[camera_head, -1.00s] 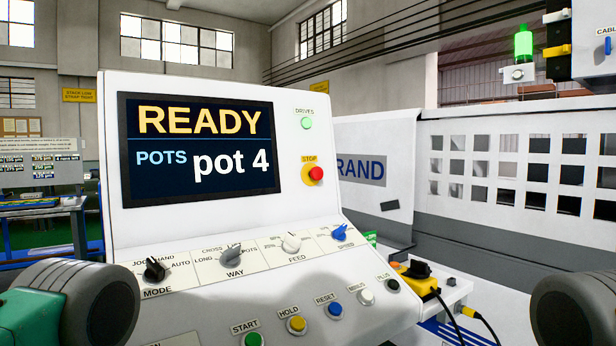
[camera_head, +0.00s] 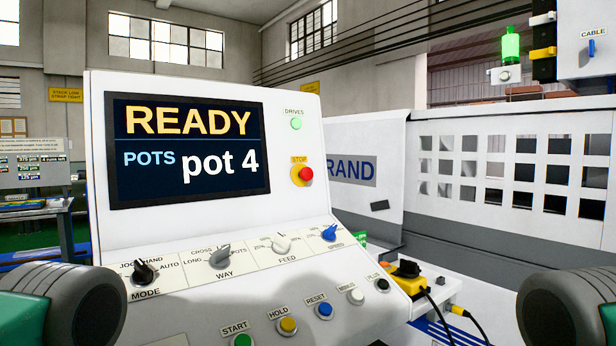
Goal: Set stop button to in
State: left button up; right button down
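The red stop button (camera_head: 306,174) sits on a yellow base at the right side of the white control panel (camera_head: 290,221), under a STOP label. It stands out from its base. The screen (camera_head: 187,150) reads READY, POTS, pot 4. Dark rounded parts of my arms show at the lower left and lower right edges, well apart from the button. No gripper fingers show. Nothing touches the stop button.
Knobs for mode (camera_head: 143,272), way (camera_head: 220,256), feed (camera_head: 281,243) and speed (camera_head: 329,233) stand below the screen. Start (camera_head: 242,341), hold (camera_head: 288,326) and reset (camera_head: 325,311) buttons are lower. The space before the stop button is clear. A yellow connector (camera_head: 409,283) with cables is right of the panel.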

aim_at(306, 175)
jog(key=i+l+u, duration=0.15)
jog(key=l+u, duration=0.25)
jog(key=l, duration=0.5)
jog(key=l+u, duration=0.35)
jog(key=l, duration=0.55)
